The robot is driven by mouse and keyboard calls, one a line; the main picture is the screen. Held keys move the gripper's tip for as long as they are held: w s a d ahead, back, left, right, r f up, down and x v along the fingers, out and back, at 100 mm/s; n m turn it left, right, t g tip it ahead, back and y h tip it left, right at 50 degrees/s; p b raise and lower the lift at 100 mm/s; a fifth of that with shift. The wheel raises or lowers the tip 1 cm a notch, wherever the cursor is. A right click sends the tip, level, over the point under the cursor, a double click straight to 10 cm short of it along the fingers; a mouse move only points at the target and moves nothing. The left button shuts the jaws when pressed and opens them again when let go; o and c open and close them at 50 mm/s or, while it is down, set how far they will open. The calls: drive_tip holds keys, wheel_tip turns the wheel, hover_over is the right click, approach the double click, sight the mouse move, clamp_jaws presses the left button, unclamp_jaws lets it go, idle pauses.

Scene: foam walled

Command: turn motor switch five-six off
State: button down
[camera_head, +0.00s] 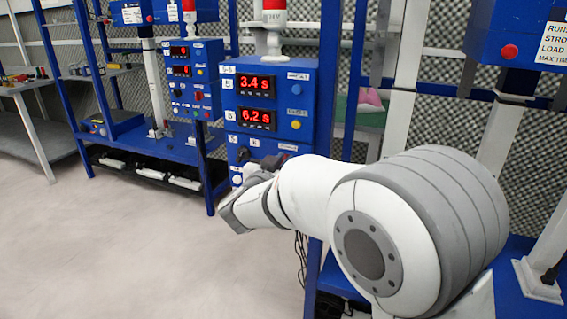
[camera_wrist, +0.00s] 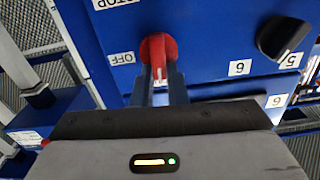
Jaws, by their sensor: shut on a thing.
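The blue control box (camera_head: 292,78) marked 5-6 has two red displays reading 3.4 s and 6.2 s. In the wrist view a red switch handle (camera_wrist: 158,46) stands on the blue panel, with an OFF label (camera_wrist: 122,58) to its left. My gripper (camera_wrist: 159,78) is shut on this red switch handle, with a dark finger on either side. In the camera_head view my gripper is at the lower front of the box, and my arm hides the red switch there.
A black knob (camera_wrist: 284,38) is to the right of the red switch, near labels 5 and 6. A second blue control box (camera_head: 194,75) stands further left. A red round button (camera_head: 509,52) is at upper right. The floor (camera_head: 120,240) at left is clear.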

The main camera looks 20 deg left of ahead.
drive_tip(key=shift+d+f+m+b, duration=0.35)
drive_tip(key=shift+m+b, duration=1.65)
drive_tip(key=shift+m, duration=0.85)
drive_tip(key=shift+d+f+m+b, duration=0.2)
drive_tip(key=shift+f+m+b, duration=0.1)
drive_tip(key=shift+m+b, duration=2.1)
drive_tip(key=shift+d+f+m+b, duration=0.35)
drive_tip(key=shift+m+b, duration=1.25)
drive_tip(key=shift+m, duration=1.65)
drive_tip(key=c, duration=1.4)
unclamp_jaws()
drive_tip(key=shift+c, duration=0.2)
drive_tip(key=shift+a, duration=0.1)
